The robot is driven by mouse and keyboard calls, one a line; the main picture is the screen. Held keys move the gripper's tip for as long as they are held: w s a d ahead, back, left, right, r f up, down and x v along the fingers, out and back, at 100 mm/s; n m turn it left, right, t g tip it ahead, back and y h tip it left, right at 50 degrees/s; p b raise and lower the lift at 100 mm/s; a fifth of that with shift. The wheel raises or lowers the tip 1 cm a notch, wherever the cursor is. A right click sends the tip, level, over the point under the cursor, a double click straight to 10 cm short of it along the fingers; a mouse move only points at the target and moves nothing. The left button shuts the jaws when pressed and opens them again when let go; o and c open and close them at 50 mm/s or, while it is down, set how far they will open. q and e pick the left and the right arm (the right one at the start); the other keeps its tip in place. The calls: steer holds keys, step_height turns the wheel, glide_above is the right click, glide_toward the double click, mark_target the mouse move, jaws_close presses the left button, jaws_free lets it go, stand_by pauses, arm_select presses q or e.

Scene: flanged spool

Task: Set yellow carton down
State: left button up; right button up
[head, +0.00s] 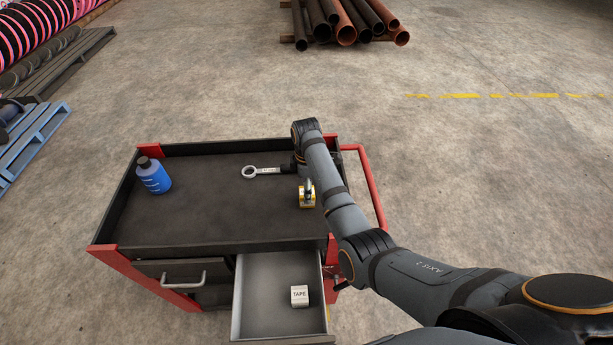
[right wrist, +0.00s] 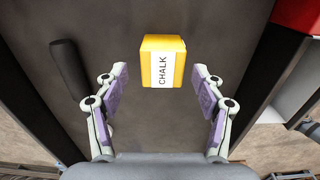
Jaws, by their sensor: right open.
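The yellow carton (right wrist: 163,62) has a white label reading CHALK. In the right wrist view it rests on the dark cart top, just ahead of and between the fingertips. It also shows as a small yellow and white shape (head: 307,194) near the cart's right side in the head view, partly hidden by my arm. My right gripper (right wrist: 160,80) is open, with a gap between each purple pad and the carton. In the head view my right arm mostly covers that gripper. My left gripper is in neither view.
The cart's black top (head: 215,205) holds a blue bottle (head: 154,177) and a ring-ended tool (head: 262,171) near the carton. A drawer (head: 262,290) is open at the front with a TAPE box (head: 299,296) inside. A red handle (head: 370,185) edges the right. The middle top is clear.

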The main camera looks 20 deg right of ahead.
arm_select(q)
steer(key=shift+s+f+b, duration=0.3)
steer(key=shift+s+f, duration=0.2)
arm_select(e)
step_height(320, 180, up, 9)
